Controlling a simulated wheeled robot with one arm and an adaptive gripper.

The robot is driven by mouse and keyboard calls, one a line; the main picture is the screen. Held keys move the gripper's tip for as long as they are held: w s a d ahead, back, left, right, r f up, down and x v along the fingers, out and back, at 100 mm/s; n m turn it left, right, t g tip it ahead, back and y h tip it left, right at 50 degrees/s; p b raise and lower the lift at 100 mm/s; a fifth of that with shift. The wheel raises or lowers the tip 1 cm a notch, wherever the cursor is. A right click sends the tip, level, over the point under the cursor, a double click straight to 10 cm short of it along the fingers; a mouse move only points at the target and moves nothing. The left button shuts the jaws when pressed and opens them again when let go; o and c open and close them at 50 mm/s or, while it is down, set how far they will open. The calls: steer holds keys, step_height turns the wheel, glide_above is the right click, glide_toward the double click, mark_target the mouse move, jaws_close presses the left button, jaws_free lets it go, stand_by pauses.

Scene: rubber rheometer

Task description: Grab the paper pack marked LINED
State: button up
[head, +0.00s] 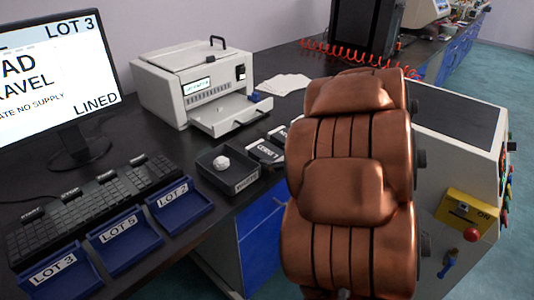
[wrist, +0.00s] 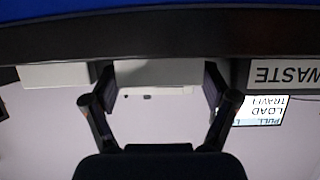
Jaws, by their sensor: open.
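The nearer pack (head: 264,151) has a label that reads LINED, turned upside down. The pack behind it (head: 279,134) is partly hidden by a large brown padded shape, and its label is cut off.
A dark tray (head: 213,178) with a crumpled white ball stands left of the packs. Its WASTE label (wrist: 287,73) shows upside down in the wrist view. Blue trays (head: 125,246) and a keyboard (head: 95,205) lie nearer. A white machine (head: 197,86) stands behind.

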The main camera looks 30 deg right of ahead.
steer(key=c, duration=1)
steer(key=shift+w+r, duration=0.1)
steer(key=shift+r, duration=0.5)
step_height(320, 180, up, 3)
steer(key=shift+p, duration=0.8)
steer(key=s+b, duration=0.1)
steer(key=s, duration=0.4)
steer(key=s+b, duration=0.2)
steer(key=s, duration=0.3)
steer(key=s+b, duration=0.2)
steer(key=s, duration=0.4)
steer(key=shift+a+r, duration=0.4)
